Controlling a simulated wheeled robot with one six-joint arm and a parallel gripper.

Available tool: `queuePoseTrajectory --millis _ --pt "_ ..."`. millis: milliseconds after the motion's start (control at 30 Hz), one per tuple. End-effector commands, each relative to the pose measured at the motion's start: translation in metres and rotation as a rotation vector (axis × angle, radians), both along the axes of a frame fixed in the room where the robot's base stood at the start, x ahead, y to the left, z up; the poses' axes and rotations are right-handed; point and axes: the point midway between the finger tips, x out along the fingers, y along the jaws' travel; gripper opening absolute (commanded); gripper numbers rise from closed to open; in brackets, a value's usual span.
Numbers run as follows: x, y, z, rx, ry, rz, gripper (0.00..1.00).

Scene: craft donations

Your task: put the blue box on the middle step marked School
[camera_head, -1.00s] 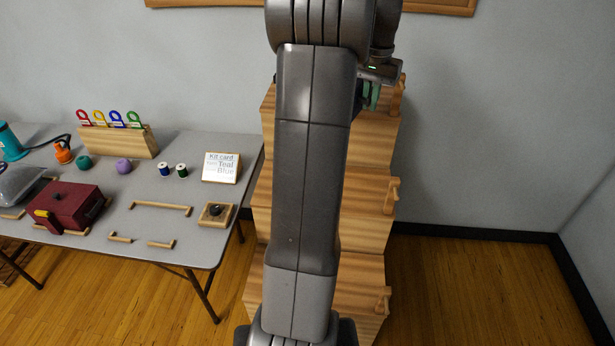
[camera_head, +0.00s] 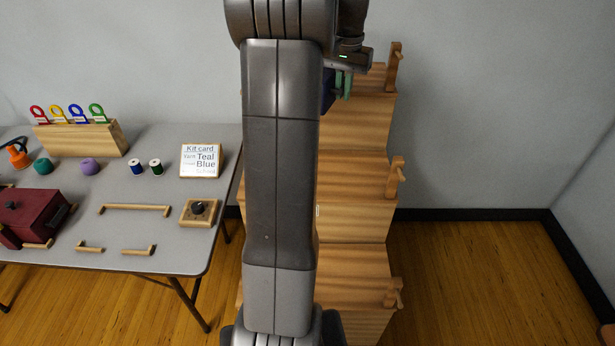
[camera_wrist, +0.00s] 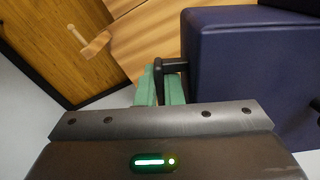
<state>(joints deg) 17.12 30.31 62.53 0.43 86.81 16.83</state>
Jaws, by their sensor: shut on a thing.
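The dark blue box (camera_wrist: 250,70) fills the right of the wrist view, and a sliver of it (camera_head: 328,92) shows beside my arm in the head view. My gripper (camera_wrist: 160,84) has its green fingers shut on the box's black handle (camera_wrist: 174,66); they also show in the head view (camera_head: 346,84). The wooden steps stand behind my arm. The middle step (camera_head: 355,175) looks bare where it shows; its left part is hidden. The box is near the top step (camera_head: 372,78); whether they touch I cannot tell. No School lettering is readable on the step.
Wooden posts with pegs stand at the right of the steps, one at the middle step (camera_head: 394,180). The grey table (camera_head: 190,255) at left holds a kit card (camera_head: 200,160), a dark red box (camera_head: 30,215) and thread spools.

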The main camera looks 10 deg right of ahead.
Motion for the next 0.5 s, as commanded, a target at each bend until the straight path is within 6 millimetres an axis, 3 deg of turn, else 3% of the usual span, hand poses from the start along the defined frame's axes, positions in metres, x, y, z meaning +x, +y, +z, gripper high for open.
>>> queuePoseTrajectory --millis 167,500 --pt "0.0 0.0 -0.025 0.001 0.003 0.0 0.0" --pt "-0.001 0.0 -0.115 0.002 0.005 0.0 0.0"
